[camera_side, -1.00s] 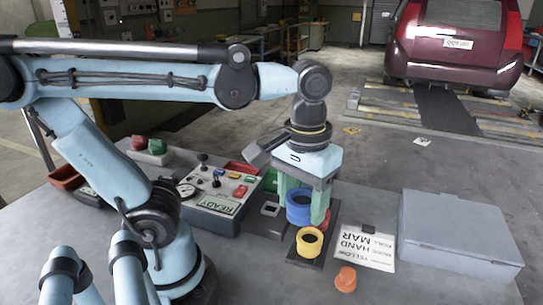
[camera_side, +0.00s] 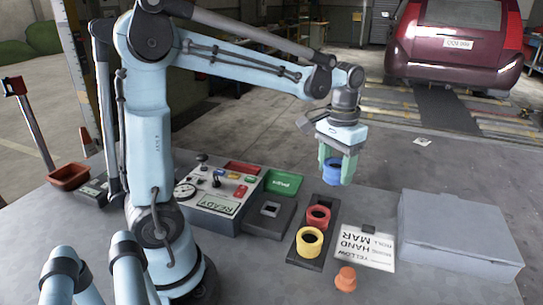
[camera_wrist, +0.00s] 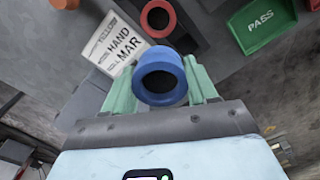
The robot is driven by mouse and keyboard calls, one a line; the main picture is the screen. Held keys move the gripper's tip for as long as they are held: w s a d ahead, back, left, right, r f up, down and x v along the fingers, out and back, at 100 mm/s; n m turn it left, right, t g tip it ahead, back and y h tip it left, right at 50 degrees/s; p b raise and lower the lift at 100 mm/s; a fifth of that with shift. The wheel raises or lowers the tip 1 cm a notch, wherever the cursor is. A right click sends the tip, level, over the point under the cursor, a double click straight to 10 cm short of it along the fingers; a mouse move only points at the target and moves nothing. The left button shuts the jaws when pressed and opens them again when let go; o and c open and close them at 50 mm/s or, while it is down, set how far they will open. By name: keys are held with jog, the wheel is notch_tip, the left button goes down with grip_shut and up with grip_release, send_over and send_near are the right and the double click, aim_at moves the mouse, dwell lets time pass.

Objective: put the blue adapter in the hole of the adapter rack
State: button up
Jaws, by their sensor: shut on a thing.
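The blue adapter (camera_side: 332,176) is a short ring held between the green fingers of my gripper (camera_side: 337,167). It hangs in the air beyond the far end of the dark adapter rack (camera_side: 328,208). In the wrist view the blue adapter (camera_wrist: 160,72) sits between both green fingers, its round opening showing. The rack is a long dark strip. It carries a yellow adapter (camera_side: 310,241) at its near end and a red adapter (camera_side: 318,217) behind it. The red adapter also shows in the wrist view (camera_wrist: 158,17). I cannot clearly see a hole at the rack's far end.
A dark block with a square opening (camera_side: 268,215) stands left of the rack, with a green PASS tray (camera_side: 284,182) behind it. A control box (camera_side: 213,197) is further left. A printed card (camera_side: 364,250), an orange piece (camera_side: 345,279) and a grey case (camera_side: 455,235) lie right.

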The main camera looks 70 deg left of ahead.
jog(key=shift+w+a+f+n, duration=0.35)
jog(key=shift+a+f, duration=0.55)
jog(key=shift+f, duration=1)
jog(key=shift+w+a+f+n, duration=0.4)
jog(key=shift+a+f, duration=0.5)
jog(key=shift+f, duration=0.95)
jog(key=shift+w+a+f+n, duration=0.35)
jog(key=shift+a+f, duration=0.55)
jog(key=shift+f, duration=1)
jog(key=shift+f, duration=0.5)
jog(key=o, duration=1.2)
jog(key=shift+c, duration=0.2)
